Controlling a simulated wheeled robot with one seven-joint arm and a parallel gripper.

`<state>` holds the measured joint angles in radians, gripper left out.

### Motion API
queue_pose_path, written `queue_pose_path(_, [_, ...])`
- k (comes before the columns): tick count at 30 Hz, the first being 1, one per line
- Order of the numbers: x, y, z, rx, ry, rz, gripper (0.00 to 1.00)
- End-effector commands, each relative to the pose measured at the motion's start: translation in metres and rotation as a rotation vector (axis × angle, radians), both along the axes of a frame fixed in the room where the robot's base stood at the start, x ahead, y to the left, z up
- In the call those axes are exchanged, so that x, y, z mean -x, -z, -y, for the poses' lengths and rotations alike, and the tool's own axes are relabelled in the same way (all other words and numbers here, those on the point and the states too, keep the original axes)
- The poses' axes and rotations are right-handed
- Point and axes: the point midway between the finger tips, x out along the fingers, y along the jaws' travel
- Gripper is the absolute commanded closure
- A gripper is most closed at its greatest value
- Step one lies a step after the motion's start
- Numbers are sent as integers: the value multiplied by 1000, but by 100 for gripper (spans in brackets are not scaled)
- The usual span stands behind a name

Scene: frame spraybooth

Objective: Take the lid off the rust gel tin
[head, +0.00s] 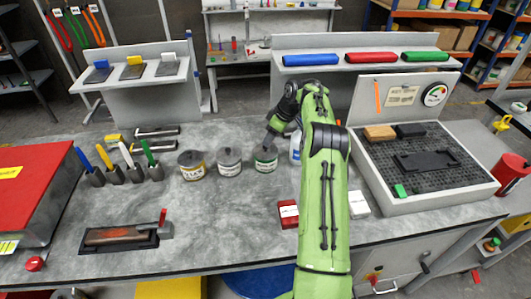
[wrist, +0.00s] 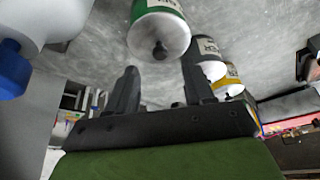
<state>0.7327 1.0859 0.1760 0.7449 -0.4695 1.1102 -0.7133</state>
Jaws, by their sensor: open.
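Three lidded tins stand in a row on the grey bench: one with a yellow label (head: 191,167), one with a grey-white label (head: 229,163) and one with a green label (head: 265,160). The label words are too small to read, so I cannot tell which is the rust gel tin. My gripper (head: 273,136) is above the green-labelled tin. In the wrist view my gripper (wrist: 160,84) is open and empty. The green-labelled tin (wrist: 152,12) lies beyond its fingers, with its pale lid (wrist: 172,42) on and the dark knob towards me, apart from the fingers.
A white bottle (head: 295,149) stands close right of the green-labelled tin; its blue cap (wrist: 12,72) shows in the wrist view. Several brushes (head: 118,170) stand at left, behind a black tray (head: 118,238). A red box (head: 288,213) lies in front.

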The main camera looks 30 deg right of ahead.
Motion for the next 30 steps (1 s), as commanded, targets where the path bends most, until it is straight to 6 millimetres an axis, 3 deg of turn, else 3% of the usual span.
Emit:
queue_pose_path(8, [-14, 44, -8, 0, 1, -2, 48])
queue_pose_path(14, [-15, 45, -8, 1, 1, -1, 48])
queue_pose_path(24, [-15, 45, -8, 1, 1, -1, 98])
queue_pose_path(30, [-15, 45, -8, 1, 1, -1, 100])
